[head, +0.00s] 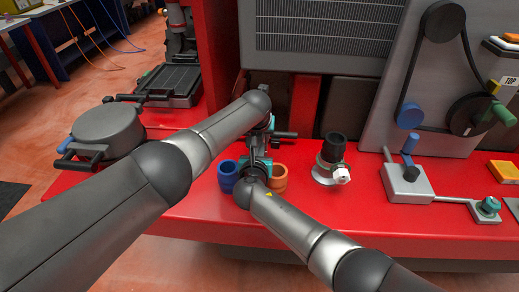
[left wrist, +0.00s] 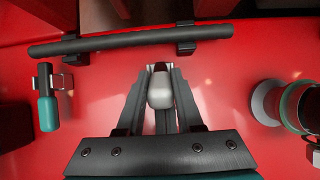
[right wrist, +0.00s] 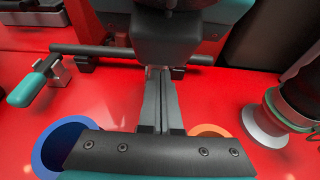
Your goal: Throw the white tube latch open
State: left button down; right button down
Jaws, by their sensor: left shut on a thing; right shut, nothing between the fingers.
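The white tube latch's pale, rounded handle (left wrist: 160,92) stands between the fingers of my left gripper (left wrist: 160,80) in the left wrist view. That gripper is shut on it. A dark bar (left wrist: 130,40) runs just beyond the fingertips. My right gripper (right wrist: 160,75) is shut and empty, pointing at the red deck close below the left gripper's dark body (right wrist: 165,35). In the head view the right gripper (head: 260,158) shows over the deck, and my arms hide the latch there.
A blue ring (head: 228,175) and an orange ring (head: 279,177) flank my right gripper. A teal-handled lever (left wrist: 47,112) lies left of the latch. A black-topped fitting (head: 332,152) stands to the right, with a grey block and blue lever (head: 405,178) beyond. A round grey pot (head: 105,130) sits left.

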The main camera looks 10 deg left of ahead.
pick_arm(q)
jog(key=shift+s+f, duration=0.1)
jog(key=shift+s, duration=0.05)
pick_arm(e)
jog(key=shift+w+d+r, duration=0.1)
jog(key=shift+w+r, duration=0.35)
jog(key=shift+r, duration=0.1)
pick_arm(q)
jog(key=c, duration=1)
grip_release()
jog(key=o, duration=0.4)
jog(key=shift+o, duration=0.2)
pick_arm(e)
jog(key=shift+f, duration=0.15)
